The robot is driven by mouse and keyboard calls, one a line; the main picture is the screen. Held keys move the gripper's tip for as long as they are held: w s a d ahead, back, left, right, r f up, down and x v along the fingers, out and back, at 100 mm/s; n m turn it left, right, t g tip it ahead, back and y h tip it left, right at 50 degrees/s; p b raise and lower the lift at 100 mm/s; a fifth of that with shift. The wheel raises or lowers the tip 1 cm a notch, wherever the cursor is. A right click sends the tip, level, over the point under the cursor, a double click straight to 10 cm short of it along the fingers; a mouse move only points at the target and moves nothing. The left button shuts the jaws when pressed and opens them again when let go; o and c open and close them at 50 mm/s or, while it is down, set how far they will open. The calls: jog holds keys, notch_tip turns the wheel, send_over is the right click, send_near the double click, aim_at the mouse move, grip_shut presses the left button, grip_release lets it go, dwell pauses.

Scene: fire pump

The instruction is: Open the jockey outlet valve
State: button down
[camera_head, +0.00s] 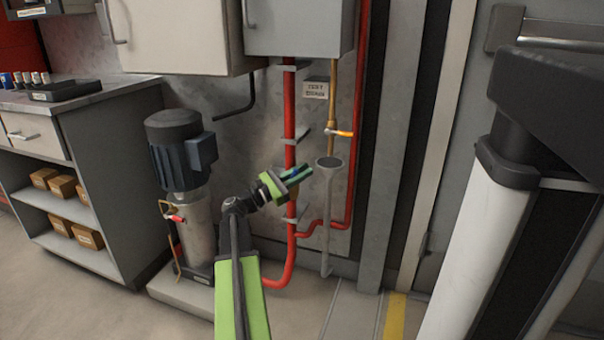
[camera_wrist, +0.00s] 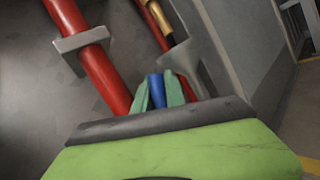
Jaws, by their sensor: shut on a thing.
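My gripper (camera_head: 296,174) is in front of the red vertical pipe (camera_head: 289,105), at the middle of the head view. In the wrist view its green fingers are closed on a blue handle-like piece (camera_wrist: 157,90). I take this for a valve handle, but its valve body is hidden behind the gripper. No valve in view can be read as labelled jockey outlet.
A dark-topped pump (camera_head: 180,150) stands left of my arm, with a small red-handled fitting (camera_head: 173,216). A grey funnel-topped drain pipe (camera_head: 328,200) stands close right of my gripper. A small sign (camera_head: 315,90) hangs above. Grey cabinets (camera_head: 300,25) overhang the pipes.

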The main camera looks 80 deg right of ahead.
jog(key=c, duration=1.6)
grip_release()
jog(key=shift+o, duration=1.1)
jog(key=shift+w+a, duration=0.1)
jog(key=shift+w, duration=0.05)
